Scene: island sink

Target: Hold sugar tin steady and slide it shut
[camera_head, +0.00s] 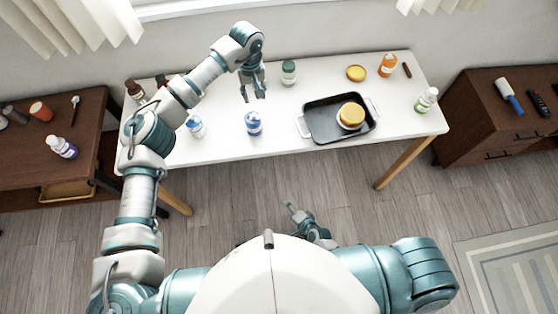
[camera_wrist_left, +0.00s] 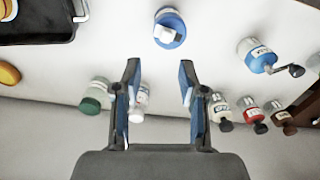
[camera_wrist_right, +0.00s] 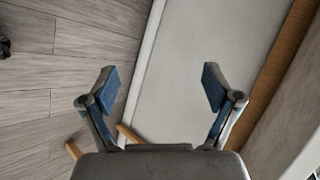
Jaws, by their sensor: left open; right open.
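No thing is readable as a sugar tin. A round yellow-topped container with a pale lower part (camera_head: 351,114) sits in the black tray (camera_head: 318,104), and a flat round yellow piece (camera_head: 356,73) lies on the white table behind it. In the left wrist view, yellow shapes are cut by the left edge, one on the table (camera_wrist_left: 8,73). My left gripper (camera_head: 253,97) is open and empty above the table, left of the tray; its fingers show apart in its wrist view (camera_wrist_left: 158,75). My right gripper (camera_head: 289,207) is low in front of the table, open and empty (camera_wrist_right: 160,75).
A blue-and-white bottle (camera_head: 253,123) stands below the left gripper. A green-capped bottle (camera_head: 289,72) stands behind it; an orange bottle (camera_head: 387,66) and a white bottle (camera_head: 427,100) stand right. Brown cabinets flank the table. The front edge (camera_head: 290,149) separates the right gripper from the tabletop.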

